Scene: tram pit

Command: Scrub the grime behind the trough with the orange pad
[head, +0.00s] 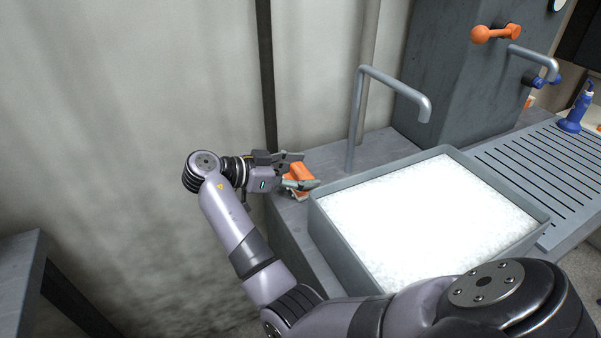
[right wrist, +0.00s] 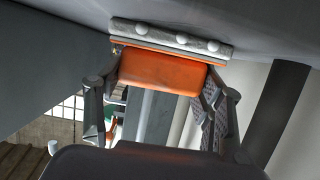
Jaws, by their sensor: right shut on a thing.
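My right gripper (head: 303,171) is shut on the orange pad (head: 299,179), just off the left back corner of the trough. In the right wrist view the orange pad (right wrist: 162,72) sits between both fingers. A grey strip with white round lumps (right wrist: 172,38) lies along its far side, close to a grey surface; I cannot tell whether they touch. The grey trough (head: 385,173) is full of white, foam-like stuff. No distinct grime patch shows behind it; the gripper and pad cover part of the ledge there. My left gripper is not in view.
A grey spout (head: 357,115) rises behind the trough and bends over it. A slatted drainboard (head: 530,165) with a blue tool (head: 575,113) lies to the right. A grey column with an orange knob (head: 492,33) stands behind. A pale wall with dark smears (head: 140,190) and a dark pipe (head: 266,75) are at left.

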